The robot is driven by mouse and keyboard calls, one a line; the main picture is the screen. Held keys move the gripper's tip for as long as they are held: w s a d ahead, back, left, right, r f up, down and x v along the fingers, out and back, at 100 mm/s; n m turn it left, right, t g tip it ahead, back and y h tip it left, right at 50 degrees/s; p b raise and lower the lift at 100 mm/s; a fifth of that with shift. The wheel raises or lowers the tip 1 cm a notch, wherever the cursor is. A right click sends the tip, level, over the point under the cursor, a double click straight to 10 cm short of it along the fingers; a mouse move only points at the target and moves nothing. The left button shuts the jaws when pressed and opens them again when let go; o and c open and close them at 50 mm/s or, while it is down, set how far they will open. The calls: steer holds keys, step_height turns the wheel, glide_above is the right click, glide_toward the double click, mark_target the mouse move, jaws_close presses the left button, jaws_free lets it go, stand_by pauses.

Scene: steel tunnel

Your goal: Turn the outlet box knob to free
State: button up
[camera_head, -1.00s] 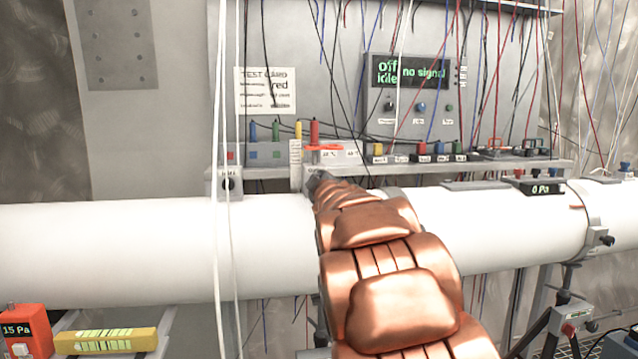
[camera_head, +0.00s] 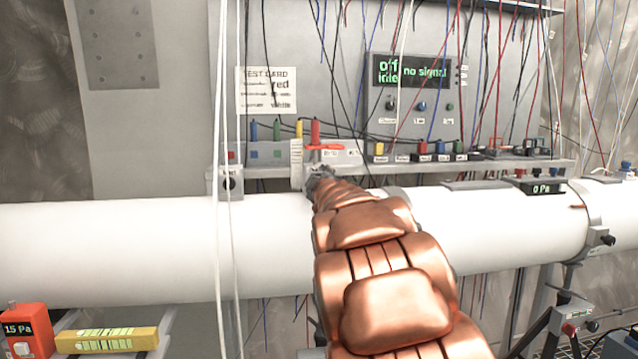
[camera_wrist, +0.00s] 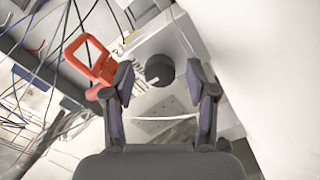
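In the wrist view a dark round knob (camera_wrist: 159,70) sits on the face of a light grey box (camera_wrist: 182,42). My gripper (camera_wrist: 163,82) is open, with one dark finger to each side of the knob and a gap on both sides. Nothing is held. In the head view my gripper (camera_head: 319,176) is at the small box behind the white pipe, and my arm and gripper hide that knob. Which label the knob points at cannot be read.
An orange-red handle (camera_wrist: 88,58) is close to my left finger in the wrist view. The white pipe (camera_head: 120,250) runs across the front. Another small box with a knob (camera_head: 229,183) stands left. Thin cables (camera_wrist: 45,75) hang near the gripper.

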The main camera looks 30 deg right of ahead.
steer(key=shift+s, duration=0.15)
steer(key=v, duration=1.1)
steer(key=shift+s+a, duration=0.2)
steer(key=shift+s, duration=0.15)
steer(key=shift+f, duration=0.1)
stand_by(0.5)
